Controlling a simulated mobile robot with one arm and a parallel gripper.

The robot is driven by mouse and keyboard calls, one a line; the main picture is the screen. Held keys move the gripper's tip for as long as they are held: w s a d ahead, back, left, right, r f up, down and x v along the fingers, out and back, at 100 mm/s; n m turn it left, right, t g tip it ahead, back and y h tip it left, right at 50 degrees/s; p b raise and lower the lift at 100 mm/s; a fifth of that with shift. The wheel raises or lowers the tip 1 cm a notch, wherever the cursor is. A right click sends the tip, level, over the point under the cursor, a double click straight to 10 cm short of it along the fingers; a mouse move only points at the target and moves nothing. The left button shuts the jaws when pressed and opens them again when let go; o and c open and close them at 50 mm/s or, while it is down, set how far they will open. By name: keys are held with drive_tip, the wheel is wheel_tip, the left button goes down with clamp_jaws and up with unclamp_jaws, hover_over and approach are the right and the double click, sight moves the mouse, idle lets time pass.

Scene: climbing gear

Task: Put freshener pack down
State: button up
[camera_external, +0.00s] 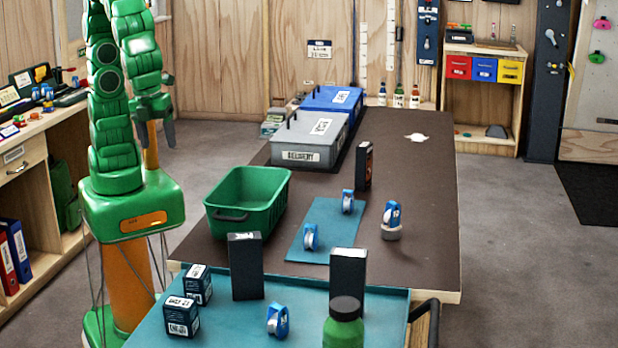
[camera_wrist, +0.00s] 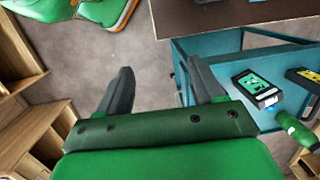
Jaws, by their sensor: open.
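My gripper (camera_external: 155,128) is open and empty, raised at the left of the external view, left of the tables. The wrist view shows its two dark fingers (camera_wrist: 160,70) spread apart over bare floor. No label I can read names a freshener pack. Tall dark boxes stand upright: one at the front left (camera_external: 246,267), one at the front right (camera_external: 348,278) and one farther back (camera_external: 364,166). Two small dark boxes (camera_external: 198,285) (camera_external: 182,316) sit at the front left. The wrist view shows a dark pack with a teal label (camera_wrist: 255,88).
A green crate (camera_external: 240,205), a teal mat (camera_external: 325,215) and a grey delivery box (camera_external: 305,145) rest on the brown table (camera_external: 430,180). Several blue-white round items (camera_external: 310,237) stand about. A green bottle (camera_external: 343,328) is on the teal front surface (camera_external: 220,335).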

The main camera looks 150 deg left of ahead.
drive_tip(key=s+d+f+n+g+h, duration=0.1)
drive_tip(key=s+d+f+n, duration=0.2)
drive_tip(key=s+n, duration=0.5)
drive_tip(key=s, duration=1.2)
drive_tip(key=shift+s+d+n+h, duration=0.15)
drive_tip(key=shift+n+h, duration=0.25)
